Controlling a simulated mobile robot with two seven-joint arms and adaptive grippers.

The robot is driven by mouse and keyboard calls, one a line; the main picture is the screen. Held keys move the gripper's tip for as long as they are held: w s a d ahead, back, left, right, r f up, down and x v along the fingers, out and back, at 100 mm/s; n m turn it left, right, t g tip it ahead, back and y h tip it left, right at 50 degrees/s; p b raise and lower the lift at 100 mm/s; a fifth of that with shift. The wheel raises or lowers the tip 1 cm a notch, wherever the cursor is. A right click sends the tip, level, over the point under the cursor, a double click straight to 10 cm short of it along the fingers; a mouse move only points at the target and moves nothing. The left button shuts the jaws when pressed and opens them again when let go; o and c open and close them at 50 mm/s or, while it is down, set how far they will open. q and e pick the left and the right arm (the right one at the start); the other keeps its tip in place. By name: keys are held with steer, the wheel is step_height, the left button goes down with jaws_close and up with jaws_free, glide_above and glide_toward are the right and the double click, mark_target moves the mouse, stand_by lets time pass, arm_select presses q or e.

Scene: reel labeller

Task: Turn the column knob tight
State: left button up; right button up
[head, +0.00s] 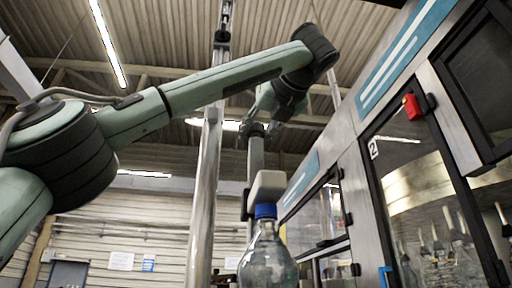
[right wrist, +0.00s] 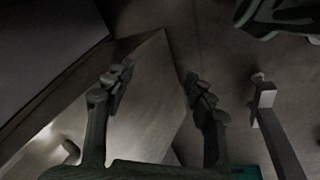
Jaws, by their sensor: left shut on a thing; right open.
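My left arm comes in from the left, bends high up and reaches down to my left gripper (head: 256,130). The gripper is small in the head view and shut at the top of a slim grey column (head: 257,155). The column knob seems to be between its fingers; they hide it, so its turn or tightness cannot be seen. My right gripper (right wrist: 157,88) is open and empty in the right wrist view, its two fingers wide apart above a dim metal surface (right wrist: 150,120).
A clear bottle with a blue cap (head: 265,211) stands under a pale block (head: 267,185) below the column. A tall steel post (head: 204,200) stands to its left. A machine cabinet with glass doors and a red switch (head: 412,107) fills the right side. A bar (right wrist: 280,140) lies right of my right gripper.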

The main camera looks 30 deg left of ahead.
arm_select(q)
steer(key=m+t+h+b, duration=0.2)
steer(key=h, duration=0.1)
steer(key=m+t+h+b, duration=0.2)
steer(key=h, duration=0.1)
steer(key=shift+f+m+t, duration=0.2)
steer(key=shift+m+t, duration=0.1)
steer(key=shift+r+m+t+h+b, duration=0.1)
steer(key=shift+m+t+h+b, duration=0.45)
steer(key=shift+m+h, duration=0.75)
arm_select(e)
step_height(320, 180, up, 13)
steer(key=w, duration=0.1)
steer(key=shift+t+h, duration=0.3)
arm_select(q)
steer(key=shift+h, duration=0.3)
steer(key=o, duration=1.2)
steer(key=shift+s+r, duration=0.1)
steer(key=v, duration=1.1)
steer(key=shift+s, duration=0.4)
steer(key=shift+d, duration=0.15)
